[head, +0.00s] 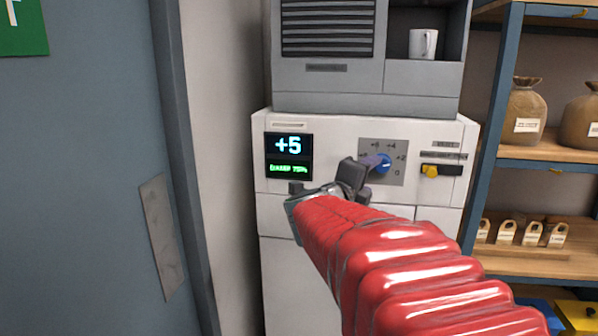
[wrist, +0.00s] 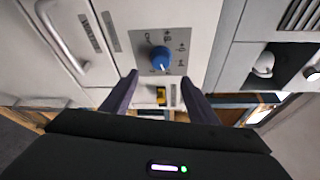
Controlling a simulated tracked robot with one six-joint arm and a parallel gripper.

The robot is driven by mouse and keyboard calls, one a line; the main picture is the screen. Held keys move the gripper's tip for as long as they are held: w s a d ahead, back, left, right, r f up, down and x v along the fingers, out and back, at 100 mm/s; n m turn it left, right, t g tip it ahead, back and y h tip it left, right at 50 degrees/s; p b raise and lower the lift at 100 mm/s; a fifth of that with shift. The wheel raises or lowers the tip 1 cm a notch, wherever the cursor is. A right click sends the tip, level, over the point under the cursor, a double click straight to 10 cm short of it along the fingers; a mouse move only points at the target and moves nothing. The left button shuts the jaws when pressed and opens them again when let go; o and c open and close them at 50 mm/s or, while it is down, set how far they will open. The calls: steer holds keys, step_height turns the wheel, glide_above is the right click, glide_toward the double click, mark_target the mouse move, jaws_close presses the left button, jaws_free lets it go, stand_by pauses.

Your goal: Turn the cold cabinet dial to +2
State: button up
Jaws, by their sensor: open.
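The cold cabinet dial (head: 382,164) is a blue round knob on a grey plate with printed numbers, on the white cabinet front (head: 285,213). The display (head: 289,146) left of it reads +5. In the wrist view the dial (wrist: 161,58) shows a white pointer mark, but the number it points at is too small to read. My gripper (wrist: 160,93) is open and empty, its two fingers apart below the dial in the wrist view. In the head view my gripper (head: 335,180) is in front of the cabinet, with one finger overlapping the dial's left side.
A yellow switch (head: 430,171) sits right of the dial. A grey unit (head: 365,103) with a vent and a white mug (head: 423,43) stands on top. Shelves with sacks (head: 524,112) are at the right; a blue-grey door (head: 95,170) is at the left.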

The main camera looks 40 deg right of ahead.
steer(key=shift+v, duration=1.75)
steer(key=shift+f, duration=0.1)
